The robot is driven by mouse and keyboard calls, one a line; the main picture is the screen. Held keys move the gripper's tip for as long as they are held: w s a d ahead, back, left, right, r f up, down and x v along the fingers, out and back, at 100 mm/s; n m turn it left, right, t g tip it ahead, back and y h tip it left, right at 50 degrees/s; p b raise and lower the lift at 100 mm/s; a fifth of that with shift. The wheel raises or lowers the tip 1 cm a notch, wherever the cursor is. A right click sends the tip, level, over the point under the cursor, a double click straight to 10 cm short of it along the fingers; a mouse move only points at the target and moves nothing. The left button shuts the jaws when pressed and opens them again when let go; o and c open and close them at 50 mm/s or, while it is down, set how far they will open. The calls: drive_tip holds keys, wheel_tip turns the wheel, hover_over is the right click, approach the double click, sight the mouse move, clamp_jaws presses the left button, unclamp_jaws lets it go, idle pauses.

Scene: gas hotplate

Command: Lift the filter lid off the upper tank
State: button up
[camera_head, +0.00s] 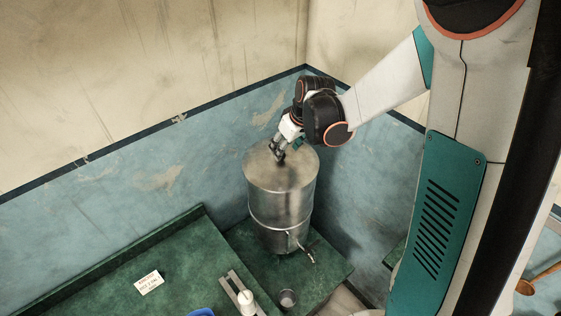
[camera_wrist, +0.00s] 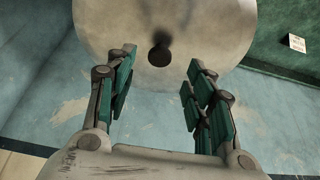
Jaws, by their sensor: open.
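A metal cylindrical filter (camera_head: 281,205) stands upright on a green surface in the corner, with a small tap (camera_head: 308,256) low on its front. Its round flat lid (camera_head: 262,172) is on top of the upper tank; the lid also shows in the wrist view (camera_wrist: 205,28). A dark round knob (camera_wrist: 159,55) stands near the lid's near edge in the wrist view. My gripper (camera_head: 278,156) is over the lid, and the wrist view shows its two fingers (camera_wrist: 159,72) apart, on either side of the knob and not touching it. In the head view my gripper hides the knob.
A small cup (camera_head: 287,298) stands below the tap. A white label card (camera_head: 149,282) lies on the green counter (camera_head: 185,255) at the left. A metal strip with a white knob (camera_head: 246,299) and a blue thing (camera_head: 201,312) are at the bottom edge. Walls close in behind the filter.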

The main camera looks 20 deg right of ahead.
drive_tip(key=shift+x, duration=2.45)
drive_tip(key=shift+c, duration=0.4)
drive_tip(key=shift+r, duration=0.1)
clamp_jaws()
